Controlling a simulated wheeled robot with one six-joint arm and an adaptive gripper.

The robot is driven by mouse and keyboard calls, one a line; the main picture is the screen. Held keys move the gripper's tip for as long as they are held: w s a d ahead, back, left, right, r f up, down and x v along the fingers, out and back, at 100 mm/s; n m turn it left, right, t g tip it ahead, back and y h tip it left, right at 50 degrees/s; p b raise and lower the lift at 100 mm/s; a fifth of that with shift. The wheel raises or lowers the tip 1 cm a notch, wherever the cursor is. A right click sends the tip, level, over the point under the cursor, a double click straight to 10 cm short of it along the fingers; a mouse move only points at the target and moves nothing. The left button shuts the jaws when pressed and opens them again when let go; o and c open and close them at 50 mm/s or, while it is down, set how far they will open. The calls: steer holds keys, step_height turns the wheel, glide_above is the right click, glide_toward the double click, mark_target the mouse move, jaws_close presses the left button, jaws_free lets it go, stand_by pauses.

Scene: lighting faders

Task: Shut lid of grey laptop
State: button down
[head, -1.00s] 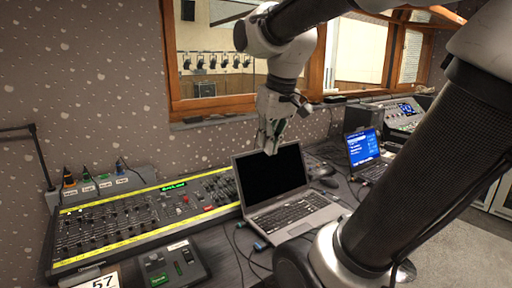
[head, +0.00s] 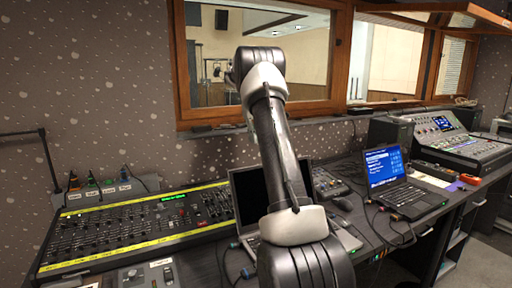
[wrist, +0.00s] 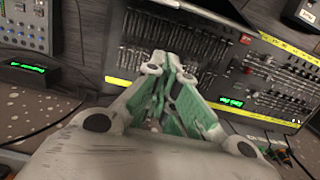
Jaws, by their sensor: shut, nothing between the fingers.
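In the head view the gripper is hidden behind my arm. A dark edge at the top of the wrist view may be the laptop lid; I cannot tell for sure.
The long fader console (head: 130,228) lies left of the laptop. A mixer (head: 450,140) is further right. The wall and window rise behind the desk.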

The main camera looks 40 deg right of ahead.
steer(key=s+a+f, duration=0.1)
steer(key=s+f, duration=0.3)
steer(key=f, duration=0.3)
steer(key=shift+f, duration=0.2)
steer(key=shift+s+r, duration=0.1)
steer(key=shift+s, duration=0.05)
